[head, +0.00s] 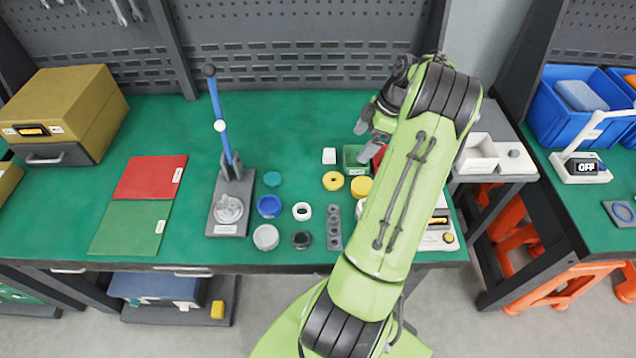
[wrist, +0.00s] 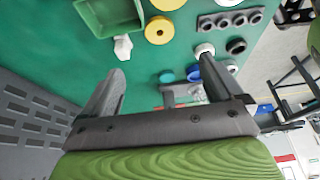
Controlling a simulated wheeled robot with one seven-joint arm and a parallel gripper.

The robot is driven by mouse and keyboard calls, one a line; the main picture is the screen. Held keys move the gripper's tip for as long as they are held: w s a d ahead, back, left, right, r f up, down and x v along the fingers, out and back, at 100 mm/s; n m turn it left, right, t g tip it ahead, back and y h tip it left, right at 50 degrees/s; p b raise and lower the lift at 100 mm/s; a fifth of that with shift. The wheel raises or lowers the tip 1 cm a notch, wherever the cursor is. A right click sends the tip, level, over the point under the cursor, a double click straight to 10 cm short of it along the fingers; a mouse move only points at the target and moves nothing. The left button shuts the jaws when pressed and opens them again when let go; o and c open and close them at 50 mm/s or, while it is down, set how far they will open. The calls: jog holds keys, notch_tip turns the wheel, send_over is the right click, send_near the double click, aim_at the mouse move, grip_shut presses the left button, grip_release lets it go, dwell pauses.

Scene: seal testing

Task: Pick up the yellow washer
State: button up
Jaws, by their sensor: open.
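The yellow washer (head: 333,181) is a flat yellow ring with a small dark hole. It lies on the green table left of a yellow round piece (head: 361,187). In the wrist view the washer (wrist: 158,30) lies beyond the fingertips, near the upper middle. My gripper (head: 367,133) is over the back part of the table, beyond the washer and to its right. In the wrist view my gripper (wrist: 162,68) has its two fingers wide apart, with nothing between them. My arm hides part of the table on the right.
A white nut-like piece (head: 329,156) and a small green tray (head: 354,158) are behind the washer. In front are a white ring (head: 302,211), a blue round piece (head: 269,206) and a grey holed strip (head: 334,227). A blue-handled press (head: 222,130) stands to the left.

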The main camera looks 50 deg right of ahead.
aim_at(334, 179)
jog(key=b+x, duration=0.2)
jog(key=x, duration=1.4)
jog(key=shift+b, duration=0.3)
jog(key=shift+r, duration=0.1)
jog(key=c, duration=0.9)
